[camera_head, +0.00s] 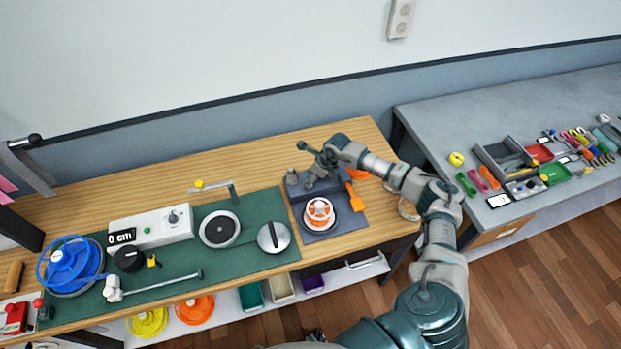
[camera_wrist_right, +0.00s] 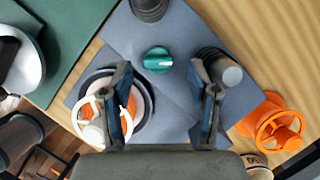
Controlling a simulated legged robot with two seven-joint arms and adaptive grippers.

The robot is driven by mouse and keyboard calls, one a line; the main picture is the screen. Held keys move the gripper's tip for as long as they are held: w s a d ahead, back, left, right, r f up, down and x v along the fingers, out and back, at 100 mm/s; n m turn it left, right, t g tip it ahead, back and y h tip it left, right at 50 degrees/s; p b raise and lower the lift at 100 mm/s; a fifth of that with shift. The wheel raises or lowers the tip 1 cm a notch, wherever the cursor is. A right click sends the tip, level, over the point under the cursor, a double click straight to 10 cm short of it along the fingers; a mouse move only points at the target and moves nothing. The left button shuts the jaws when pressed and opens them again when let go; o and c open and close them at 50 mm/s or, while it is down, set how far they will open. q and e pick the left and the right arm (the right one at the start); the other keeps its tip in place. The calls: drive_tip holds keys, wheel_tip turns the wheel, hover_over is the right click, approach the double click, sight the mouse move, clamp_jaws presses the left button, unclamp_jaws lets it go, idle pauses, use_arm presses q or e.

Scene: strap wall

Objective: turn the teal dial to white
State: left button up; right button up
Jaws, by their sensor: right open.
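My right gripper (camera_wrist_right: 161,72) is open and empty. Its two fingers stand apart, left and right of the dial in that view, and I see no contact. My left gripper is not in view.
An orange-and-white wheel (camera_head: 319,212) stands beside the dial; dark cylindrical posts (camera_wrist_right: 216,67) are close by. A green mat (camera_head: 180,262) with gauges and a blue reel (camera_head: 70,262) fills the left. Bare wood lies behind.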

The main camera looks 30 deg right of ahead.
drive_tip(key=shift+x, duration=1)
drive_tip(key=shift+a, duration=0.1)
drive_tip(key=shift+c, duration=0.2)
clamp_jaws()
